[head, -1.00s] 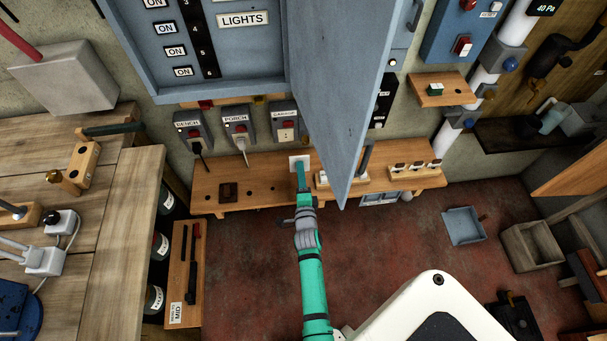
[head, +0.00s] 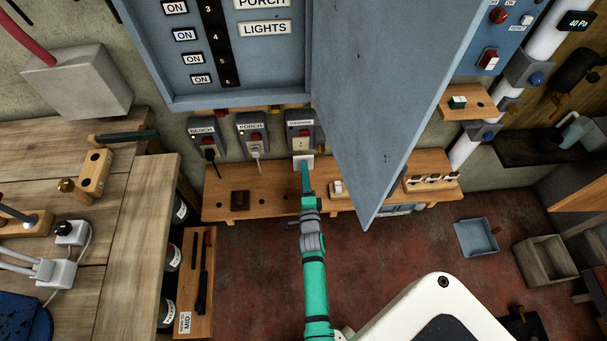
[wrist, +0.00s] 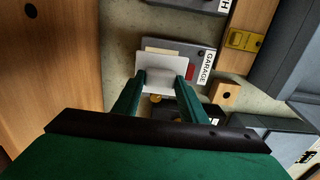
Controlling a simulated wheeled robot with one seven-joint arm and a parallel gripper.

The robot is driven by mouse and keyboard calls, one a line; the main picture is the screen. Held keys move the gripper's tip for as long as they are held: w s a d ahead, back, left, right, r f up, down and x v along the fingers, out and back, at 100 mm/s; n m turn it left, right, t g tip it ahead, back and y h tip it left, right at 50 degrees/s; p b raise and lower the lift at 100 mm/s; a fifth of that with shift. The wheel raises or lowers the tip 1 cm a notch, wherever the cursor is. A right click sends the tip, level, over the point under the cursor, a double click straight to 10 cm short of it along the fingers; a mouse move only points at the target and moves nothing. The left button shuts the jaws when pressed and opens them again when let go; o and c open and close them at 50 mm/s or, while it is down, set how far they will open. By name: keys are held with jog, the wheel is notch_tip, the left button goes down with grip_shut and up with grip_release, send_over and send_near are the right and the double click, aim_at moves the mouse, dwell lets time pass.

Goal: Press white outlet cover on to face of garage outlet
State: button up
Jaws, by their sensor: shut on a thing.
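My gripper (head: 305,168) is shut on the white outlet cover (head: 309,159), a small flat plate held at the fingertips. In the wrist view the cover (wrist: 160,75) spans the space between the two green fingers (wrist: 160,88). The garage outlet (head: 300,126), a grey box labelled GARAGE with a light socket face, is on the wall just above the cover in the head view. In the wrist view the outlet (wrist: 203,52) lies behind the cover, which hides much of its face. I cannot tell whether cover and outlet touch.
The open blue cabinet door (head: 375,110) hangs close to the right of the garage outlet. The porch outlet (head: 253,135) with a plug is to its left. A wooden shelf (head: 280,202) runs below. A workbench (head: 120,215) stands at left.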

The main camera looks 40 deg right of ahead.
jog(key=shift+x, duration=2.8)
jog(key=shift+x, duration=1.1)
jog(key=o, duration=1.3)
jog(key=shift+a, duration=0.1)
jog(key=shift+c, duration=0.2)
jog(key=v, duration=1.4)
jog(key=shift+s, duration=0.35)
jog(key=shift+a, duration=0.2)
